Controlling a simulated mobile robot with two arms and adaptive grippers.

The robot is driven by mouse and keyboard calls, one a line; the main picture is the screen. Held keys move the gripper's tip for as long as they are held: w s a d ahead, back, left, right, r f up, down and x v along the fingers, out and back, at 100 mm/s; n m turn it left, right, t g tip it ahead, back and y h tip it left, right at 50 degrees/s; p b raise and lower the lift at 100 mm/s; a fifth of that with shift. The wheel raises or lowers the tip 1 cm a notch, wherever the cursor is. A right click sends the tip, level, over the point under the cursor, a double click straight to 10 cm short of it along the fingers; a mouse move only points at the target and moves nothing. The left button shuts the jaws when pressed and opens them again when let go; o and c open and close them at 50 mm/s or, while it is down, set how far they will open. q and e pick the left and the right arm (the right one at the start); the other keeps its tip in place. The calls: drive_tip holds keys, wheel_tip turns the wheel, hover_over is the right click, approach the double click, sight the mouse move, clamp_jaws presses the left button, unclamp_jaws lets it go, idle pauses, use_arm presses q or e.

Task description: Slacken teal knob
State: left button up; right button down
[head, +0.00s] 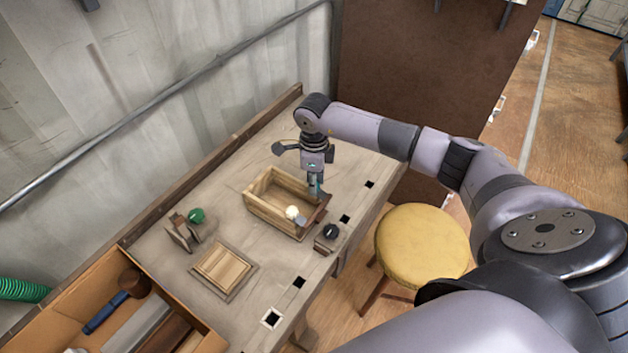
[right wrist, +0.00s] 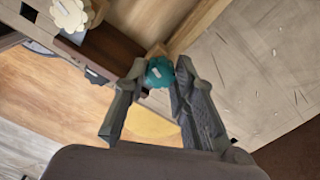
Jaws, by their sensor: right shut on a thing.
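The teal knob (right wrist: 158,73) shows between my right gripper's fingertips in the right wrist view. It sits by the corner of a wooden box (head: 270,216) on the workbench. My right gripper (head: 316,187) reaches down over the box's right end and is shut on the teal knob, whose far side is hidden. A cream knob (head: 292,212) is at the near end of the same box and also shows in the right wrist view (right wrist: 68,14). My left gripper is not in view.
A green knob (head: 196,215) on a wooden clamp stands left on the bench (head: 190,262). A black knob (head: 330,231) is at the front edge. A framed wooden panel (head: 222,268) lies front left, beside a tool tray (head: 190,312). A yellow stool (head: 422,245) stands in front.

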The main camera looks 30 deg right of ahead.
drive_tip(key=shift+f+n+b, duration=0.2)
drive_tip(key=shift+n+b, duration=0.6)
drive_tip(key=shift+b, duration=0.4)
drive_tip(key=n+b, duration=0.6)
drive_tip(key=shift+b, duration=0.3)
drive_tip(key=n+b, duration=0.3)
drive_tip(key=n, duration=0.1)
drive_tip(key=shift+n+b, duration=0.3)
drive_tip(key=shift+b, duration=0.05)
drive_tip(key=n+b, duration=0.2)
drive_tip(key=n, duration=0.2)
drive_tip(key=shift+r, duration=0.15)
drive_tip(key=shift+n+b, duration=0.3)
drive_tip(key=shift+b, duration=0.05)
drive_tip(key=c, duration=1.3)
unclamp_jaws()
